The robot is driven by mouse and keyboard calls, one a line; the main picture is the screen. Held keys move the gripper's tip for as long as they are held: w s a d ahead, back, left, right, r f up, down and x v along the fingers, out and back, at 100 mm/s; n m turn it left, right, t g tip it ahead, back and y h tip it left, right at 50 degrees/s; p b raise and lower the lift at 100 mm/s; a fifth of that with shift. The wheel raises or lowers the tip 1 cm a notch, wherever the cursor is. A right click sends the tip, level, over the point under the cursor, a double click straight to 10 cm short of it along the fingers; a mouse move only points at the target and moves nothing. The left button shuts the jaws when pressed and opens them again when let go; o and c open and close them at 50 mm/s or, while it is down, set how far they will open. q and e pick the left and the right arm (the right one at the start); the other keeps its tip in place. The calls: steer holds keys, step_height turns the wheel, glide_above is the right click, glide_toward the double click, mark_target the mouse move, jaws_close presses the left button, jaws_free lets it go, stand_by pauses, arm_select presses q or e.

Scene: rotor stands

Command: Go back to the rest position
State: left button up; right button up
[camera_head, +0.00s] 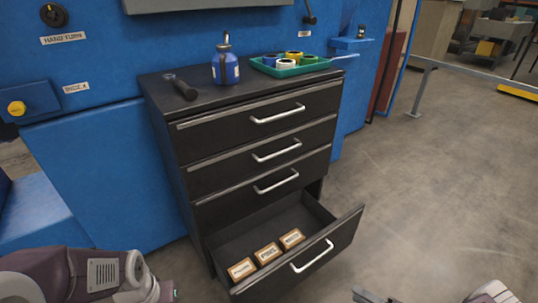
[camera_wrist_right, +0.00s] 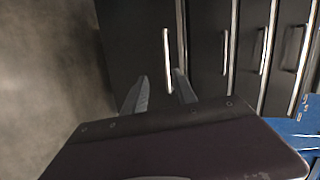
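My right gripper (camera_head: 372,297) shows at the bottom edge of the head view, mostly cut off, to the right of the open bottom drawer (camera_head: 343,228). In the right wrist view its two fingers (camera_wrist_right: 160,80) stand apart with nothing held between them. The drawer's silver handle (camera_head: 312,257) is beyond the fingertips and apart from them in the head view. My left gripper (camera_head: 168,291) is at the bottom left of the head view, left of the drawer. It is largely cut off, and its finger opening does not show.
The black cabinet (camera_head: 255,138) has its upper drawers shut. Several small boxes, one a brown box (camera_head: 268,253), lie in the open drawer. Grey floor (camera_head: 440,190) is clear at right.

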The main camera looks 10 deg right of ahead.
steer(key=w+a+r+n+g+y, duration=0.4)
steer(key=w+a+r+n+g, duration=0.3)
steer(key=w+a+r+n, duration=0.25)
steer(key=s+a+r+n+g+h, duration=0.4)
steer(key=a+r, duration=0.1)
steer(key=a, duration=0.3)
steer(key=s+a+r+n+g+h, duration=0.4)
steer(key=a, duration=0.3)
steer(key=s+d+f+m+t+h, duration=0.1)
steer(key=s+d+m+t+h, duration=0.1)
steer(key=s+d+m+h, duration=0.15)
step_height(320, 180, up, 34)
steer(key=w+d+m+t+p, duration=0.1)
steer(key=w+m+p, duration=0.1)
steer(key=p, duration=3.2)
steer(key=shift+w+d+m, duration=0.25)
steer(key=shift+w+m, duration=0.1)
steer(key=shift+m, duration=0.55)
